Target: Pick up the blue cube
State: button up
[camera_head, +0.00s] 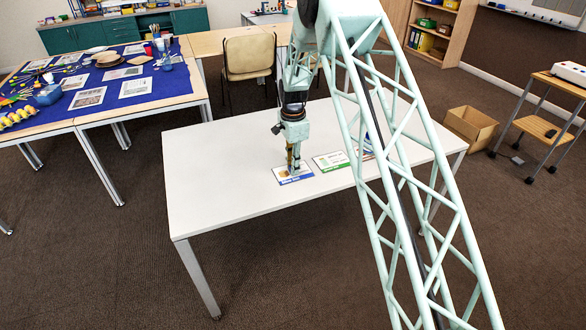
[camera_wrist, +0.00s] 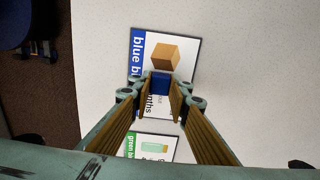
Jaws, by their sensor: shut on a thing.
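The blue cube (camera_wrist: 160,77) shows between my fingertips in the wrist view. My gripper (camera_wrist: 160,90) is shut on it, one finger on each side. In the head view my gripper (camera_head: 293,173) points straight down over the blue-headed card (camera_head: 287,180) on the white table (camera_head: 225,185). The cube is too small and covered to make out there. The blue-headed card shows a brown box in the wrist view (camera_wrist: 188,60), and the cube and fingers cover part of it. I cannot tell whether the cube touches the card or hangs just above it.
A green-headed card (camera_head: 331,161) lies just right of the blue one. Another card (camera_head: 366,151) behind it is partly hidden by my arm. The left half of the table is clear. A chair (camera_head: 248,58) stands behind, and an open cardboard box (camera_head: 470,127) is on the floor at right.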

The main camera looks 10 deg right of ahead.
jog(key=shift+r, duration=0.25)
jog(key=shift+r+p, duration=0.45)
jog(key=shift+r, duration=1.05)
jog(key=shift+s+r, duration=0.1)
jog(key=shift+s, duration=0.05)
jog(key=s+d+r+p, duration=0.1)
jog(key=s, duration=1.4)
jog(key=shift+s+r+p, duration=0.2)
jog(key=shift+s+p, duration=0.1)
jog(key=shift+p, duration=0.1)
jog(key=shift+d, duration=0.1)
